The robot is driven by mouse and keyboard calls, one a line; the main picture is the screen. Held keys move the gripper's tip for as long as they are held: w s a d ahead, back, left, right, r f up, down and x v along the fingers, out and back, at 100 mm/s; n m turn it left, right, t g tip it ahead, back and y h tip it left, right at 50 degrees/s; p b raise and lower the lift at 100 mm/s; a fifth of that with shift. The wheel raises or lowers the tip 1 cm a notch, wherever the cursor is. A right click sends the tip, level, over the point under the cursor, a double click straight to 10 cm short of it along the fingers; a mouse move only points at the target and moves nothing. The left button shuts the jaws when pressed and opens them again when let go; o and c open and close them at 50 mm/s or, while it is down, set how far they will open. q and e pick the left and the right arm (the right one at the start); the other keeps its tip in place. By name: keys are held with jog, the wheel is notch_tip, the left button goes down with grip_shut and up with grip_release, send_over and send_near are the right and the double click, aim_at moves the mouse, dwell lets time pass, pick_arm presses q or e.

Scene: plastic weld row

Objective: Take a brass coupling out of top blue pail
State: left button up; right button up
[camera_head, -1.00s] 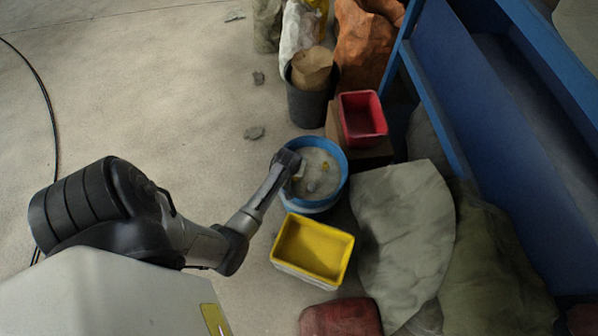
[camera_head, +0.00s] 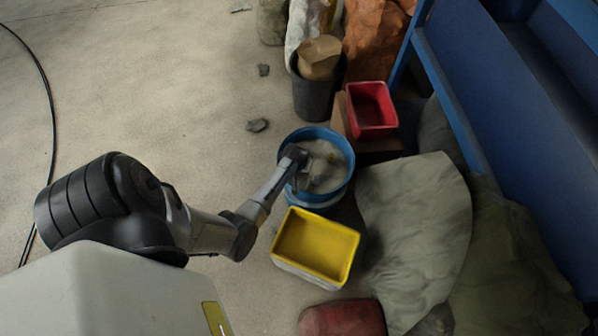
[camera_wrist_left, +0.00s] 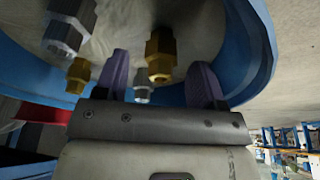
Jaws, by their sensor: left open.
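The blue pail (camera_head: 345,190) stands in the middle of the head view, with a pale inside. My left gripper (camera_head: 302,172) reaches into it over its left rim. In the left wrist view the open fingers (camera_wrist_left: 162,76) point into the pail (camera_wrist_left: 262,50). A brass coupling (camera_wrist_left: 160,50) shows between and beyond the fingertips, with no clear contact. A second brass coupling (camera_wrist_left: 77,76) lies left of the fingers. A large grey fitting (camera_wrist_left: 68,30) is at upper left, and a smaller grey fitting (camera_wrist_left: 143,84) shows between the fingers. My right gripper is not in view.
A yellow bin (camera_head: 318,247) stands just in front of the pail. A red bin (camera_head: 371,108) sits on a cardboard box behind right. A dark bucket (camera_head: 314,98) is behind. Grey-green sacks (camera_head: 415,235) fill the right side. The floor at left is mostly clear.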

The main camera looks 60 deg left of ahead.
pick_arm(q)
jog(key=shift+b+x, duration=0.5)
jog(key=shift+x, duration=0.65)
jog(key=shift+s, duration=0.1)
jog(key=c, duration=1)
jog(key=shift+c, duration=0.4)
jog(key=shift+r, duration=0.15)
